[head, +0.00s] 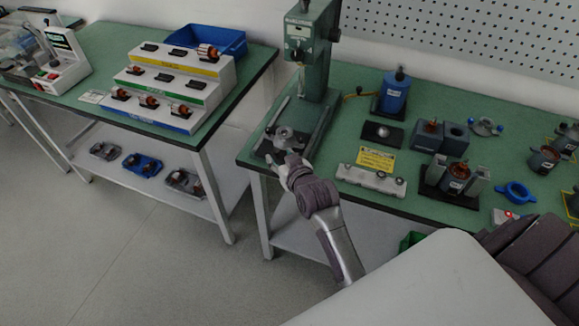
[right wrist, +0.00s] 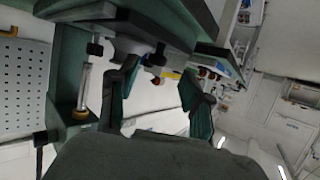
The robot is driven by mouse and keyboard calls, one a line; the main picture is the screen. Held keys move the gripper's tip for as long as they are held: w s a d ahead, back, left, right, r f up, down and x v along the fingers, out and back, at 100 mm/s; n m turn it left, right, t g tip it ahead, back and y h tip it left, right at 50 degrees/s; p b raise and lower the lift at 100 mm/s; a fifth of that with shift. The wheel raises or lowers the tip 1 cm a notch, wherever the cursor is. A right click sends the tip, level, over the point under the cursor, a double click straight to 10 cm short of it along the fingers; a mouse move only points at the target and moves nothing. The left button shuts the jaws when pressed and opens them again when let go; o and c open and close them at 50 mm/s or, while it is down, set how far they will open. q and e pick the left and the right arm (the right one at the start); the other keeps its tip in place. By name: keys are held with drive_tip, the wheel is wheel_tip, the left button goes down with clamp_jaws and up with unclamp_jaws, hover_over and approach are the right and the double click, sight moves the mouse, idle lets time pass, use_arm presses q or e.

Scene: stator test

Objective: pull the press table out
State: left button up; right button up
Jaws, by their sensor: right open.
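The green press (head: 316,62) stands at the near left corner of the right-hand bench. The press table (head: 287,137), a grey slide with a round fixture, lies low at the front of its base. My right gripper (head: 284,160) is right at the front of the press table; I cannot tell whether it touches. In the right wrist view its two dark fingers (right wrist: 158,97) are spread apart with nothing clearly between them. The press body (right wrist: 70,75) shows tilted at the left of that view. My left gripper is not in view.
Another bench with a stepped rack (head: 172,85) stands at left, across a gap. The floor (head: 130,245) in front is clear.

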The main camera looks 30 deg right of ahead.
drive_tip(key=v, duration=0.8)
drive_tip(key=shift+s, duration=0.2)
drive_tip(key=shift+a, duration=0.1)
drive_tip(key=s+a+f+n+g+y, duration=0.15)
drive_tip(key=s+f, duration=0.25)
drive_tip(key=f, duration=0.7)
drive_tip(key=s+a+f+g, duration=0.2)
drive_tip(key=s+f+g, duration=0.15)
drive_tip(key=f, duration=0.75)
drive_tip(key=s+a+f+g, duration=0.15)
drive_tip(key=s+f, duration=0.25)
drive_tip(key=f, duration=0.7)
drive_tip(key=s+d+f+g, duration=0.1)
drive_tip(key=s+f+g, duration=0.1)
drive_tip(key=s+f, duration=0.3)
drive_tip(key=s+d+f+n+g, duration=0.1)
drive_tip(key=s+f, duration=0.5)
drive_tip(key=s, duration=0.8)
drive_tip(key=s+d+f+g, duration=0.2)
drive_tip(key=s+f, duration=0.4)
drive_tip(key=s, duration=0.3)
drive_tip(key=shift+s+n+g, duration=0.35)
drive_tip(key=shift+g, duration=0.1)
drive_tip(key=shift+h, duration=0.25)
